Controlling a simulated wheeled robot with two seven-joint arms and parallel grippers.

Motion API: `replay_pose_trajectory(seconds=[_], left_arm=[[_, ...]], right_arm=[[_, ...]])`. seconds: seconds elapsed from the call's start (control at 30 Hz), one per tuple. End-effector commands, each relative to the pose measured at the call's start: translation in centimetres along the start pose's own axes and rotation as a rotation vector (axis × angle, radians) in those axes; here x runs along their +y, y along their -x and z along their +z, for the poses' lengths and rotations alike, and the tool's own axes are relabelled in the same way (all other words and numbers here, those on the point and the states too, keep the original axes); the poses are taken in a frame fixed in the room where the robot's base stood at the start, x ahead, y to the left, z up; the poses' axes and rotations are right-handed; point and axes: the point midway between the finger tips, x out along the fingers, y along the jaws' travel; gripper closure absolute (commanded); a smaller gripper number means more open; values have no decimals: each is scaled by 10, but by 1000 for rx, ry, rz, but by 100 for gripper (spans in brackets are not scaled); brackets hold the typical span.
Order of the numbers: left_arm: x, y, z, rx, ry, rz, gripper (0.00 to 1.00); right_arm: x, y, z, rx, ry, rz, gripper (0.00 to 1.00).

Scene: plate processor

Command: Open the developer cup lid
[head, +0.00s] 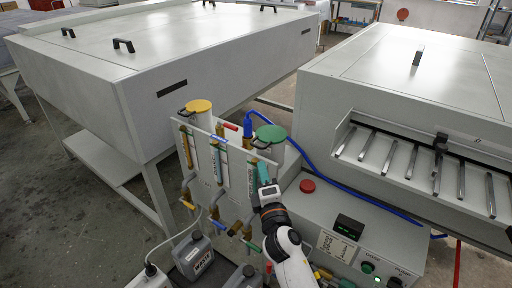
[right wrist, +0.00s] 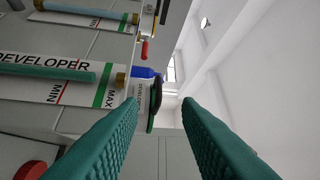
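The developer cup's green round lid (head: 271,132) lies flat on its white cup (head: 278,152), with a dark handle (head: 260,144) on its near-left side. My right gripper (head: 262,166) is just below and in front of the lid, beside the green gauge tube. In the right wrist view its two green fingers (right wrist: 160,105) are apart with nothing gripped. The dark lid edge (right wrist: 154,103) shows beyond and between the fingertips, apart from them as far as I can tell. The DEVELOPER label (right wrist: 45,63) is at the left there. My left gripper is not in view.
A yellow-lidded cup (head: 199,106) stands further left behind the gauge panel (head: 205,170). A blue hose (head: 330,178) runs behind the green lid to the right. A red button (head: 307,186) sits on the control box. Large grey machine housings flank the cups.

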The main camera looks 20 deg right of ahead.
Motion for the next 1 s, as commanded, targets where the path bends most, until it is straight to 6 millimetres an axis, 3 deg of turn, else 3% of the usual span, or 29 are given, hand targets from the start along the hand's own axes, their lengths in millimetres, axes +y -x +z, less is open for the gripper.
replay_pose_trajectory(seconds=[0.5,0.7,1.0], left_arm=[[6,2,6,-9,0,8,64],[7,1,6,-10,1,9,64],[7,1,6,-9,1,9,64]], right_arm=[[2,-94,0,1,-6,4,69],[2,-109,-1,2,-6,6,69],[2,-111,-1,1,-7,5,69]])
